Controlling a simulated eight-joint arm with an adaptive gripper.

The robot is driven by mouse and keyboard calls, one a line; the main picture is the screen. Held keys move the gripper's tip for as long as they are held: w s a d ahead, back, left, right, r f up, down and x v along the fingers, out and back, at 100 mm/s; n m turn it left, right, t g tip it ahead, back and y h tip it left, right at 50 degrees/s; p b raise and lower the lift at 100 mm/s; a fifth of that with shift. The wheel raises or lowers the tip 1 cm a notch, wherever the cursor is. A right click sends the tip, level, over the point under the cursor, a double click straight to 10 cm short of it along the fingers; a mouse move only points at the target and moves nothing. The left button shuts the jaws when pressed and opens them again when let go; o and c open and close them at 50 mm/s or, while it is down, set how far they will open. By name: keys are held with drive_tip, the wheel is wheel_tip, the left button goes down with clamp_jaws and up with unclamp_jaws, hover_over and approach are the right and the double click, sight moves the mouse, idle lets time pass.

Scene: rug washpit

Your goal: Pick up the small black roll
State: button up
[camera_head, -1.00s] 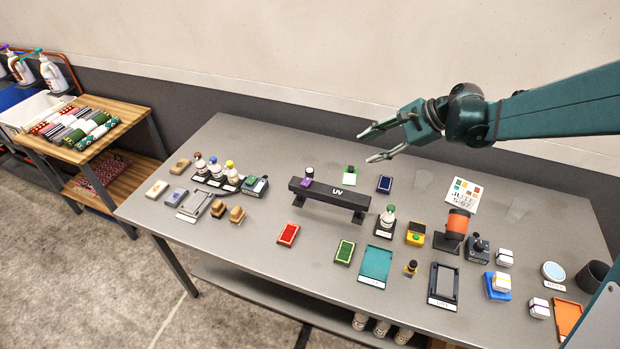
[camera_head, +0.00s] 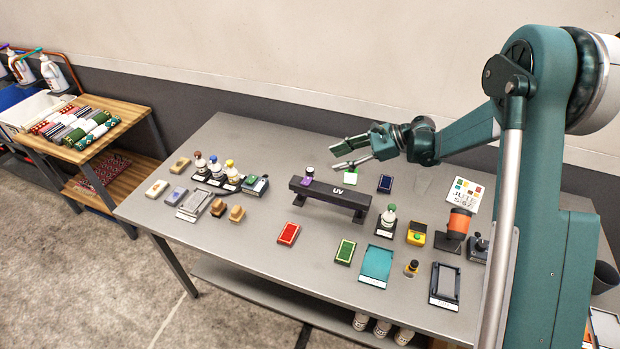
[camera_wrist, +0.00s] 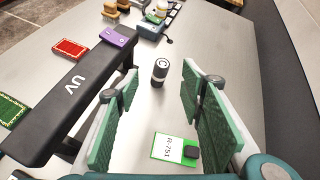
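The small black roll stands upright on the grey table behind the UV bar (camera_head: 330,192); it shows in the wrist view (camera_wrist: 159,75) as a short black cylinder with a pale band and marked top. In the head view the roll (camera_head: 309,171) is small, beside the purple block. My gripper (camera_head: 334,157) is open and empty, above the table to the right of the roll. In the wrist view my gripper (camera_wrist: 158,82) has its two green pads wide apart, with the roll showing between and beyond their tips.
The black UV bar (camera_wrist: 69,84) runs along the left of the wrist view, with a purple block (camera_wrist: 118,35) on it. A green-edged card (camera_wrist: 170,148) marked R-751, with a small black piece, lies beneath the gripper. A red pad (camera_wrist: 69,48) lies beyond the bar.

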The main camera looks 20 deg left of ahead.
drive_tip(key=shift+m+g+y, duration=0.5)
drive_tip(key=shift+g, duration=0.4)
drive_tip(key=a+f, duration=0.1)
drive_tip(key=f, duration=0.1)
drive_tip(key=a+f, duration=0.1)
drive_tip(key=f, duration=0.2)
drive_tip(key=a+f, duration=0.2)
drive_tip(key=f, duration=0.1)
drive_tip(key=shift+w, duration=0.1)
drive_tip(key=shift+x, duration=1.3)
drive_tip(key=shift+b+x, duration=0.3)
drive_tip(key=shift+x, duration=2.3)
drive_tip(key=shift+w+f, duration=0.2)
drive_tip(key=c, duration=1)
